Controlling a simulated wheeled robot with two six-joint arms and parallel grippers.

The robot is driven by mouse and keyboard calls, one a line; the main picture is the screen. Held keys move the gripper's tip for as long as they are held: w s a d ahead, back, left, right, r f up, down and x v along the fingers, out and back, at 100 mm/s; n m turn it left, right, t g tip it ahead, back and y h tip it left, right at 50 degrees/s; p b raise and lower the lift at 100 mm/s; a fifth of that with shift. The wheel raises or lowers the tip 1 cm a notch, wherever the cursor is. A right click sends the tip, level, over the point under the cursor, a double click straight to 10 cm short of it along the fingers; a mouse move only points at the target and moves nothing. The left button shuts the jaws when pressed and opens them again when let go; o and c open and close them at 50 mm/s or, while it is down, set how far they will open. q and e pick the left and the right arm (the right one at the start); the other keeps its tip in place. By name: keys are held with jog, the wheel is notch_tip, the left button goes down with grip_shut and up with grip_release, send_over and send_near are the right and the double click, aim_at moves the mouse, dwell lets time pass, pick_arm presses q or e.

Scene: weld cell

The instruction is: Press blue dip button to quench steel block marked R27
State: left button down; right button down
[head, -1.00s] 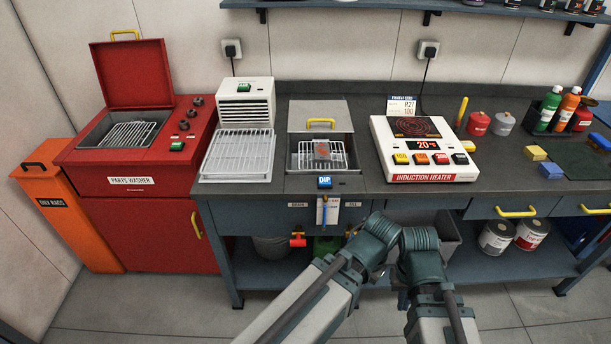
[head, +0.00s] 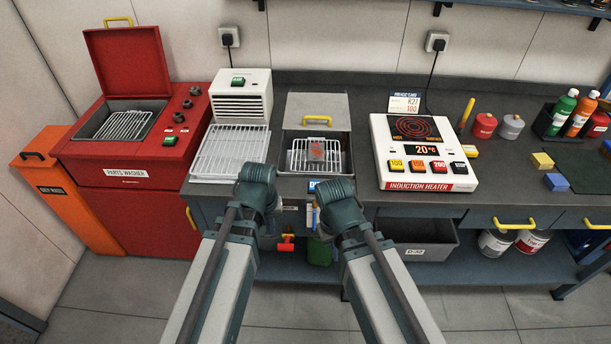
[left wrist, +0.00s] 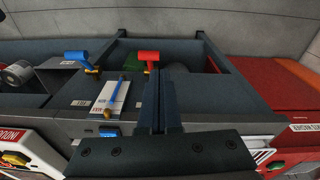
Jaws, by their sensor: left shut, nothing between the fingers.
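The small blue DIP button (head: 314,185) is on the front edge of the bench below the quench tank (head: 289,143), partly hidden by my right wrist. It also shows in the left wrist view (left wrist: 109,131). My left gripper (left wrist: 161,88) is shut and empty in front of the bench, to the right of the button in the left wrist view. In the head view its fingers are hidden. My right arm ends just below the button, its fingers hidden.
The induction heater (head: 430,180), showing 20 °C, stands right of the tank. A wire cooling rack (head: 229,152) and the red parts washer (head: 125,165) are to the left. Valves with red (left wrist: 148,56) and blue (left wrist: 75,57) handles and a hanging tag (left wrist: 110,96) are under the bench edge.

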pick_arm(q)
jog(key=w+r+n+t, duration=0.1)
jog(key=w+r+n, duration=0.1)
jog(key=w+n, duration=0.15)
notch_tip(320, 180, up, 7)
jog(key=n+t+h+p, duration=0.2)
jog(key=n+t+h, duration=0.3)
jog(key=n, duration=1.3)
send_over(313, 187)
jog(key=t+y, duration=0.1)
jog(key=shift+w+f+m, duration=0.1)
jog(key=shift+m, duration=0.15)
jog(key=shift+f+b, duration=0.1)
jog(key=shift+b, duration=0.25)
notch_tip(313, 187, down, 9)
jog(key=b, duration=0.8)
jog(key=shift+b, duration=0.35)
jog(key=shift+f+b, duration=0.3)
jog(key=shift+b, duration=0.1)
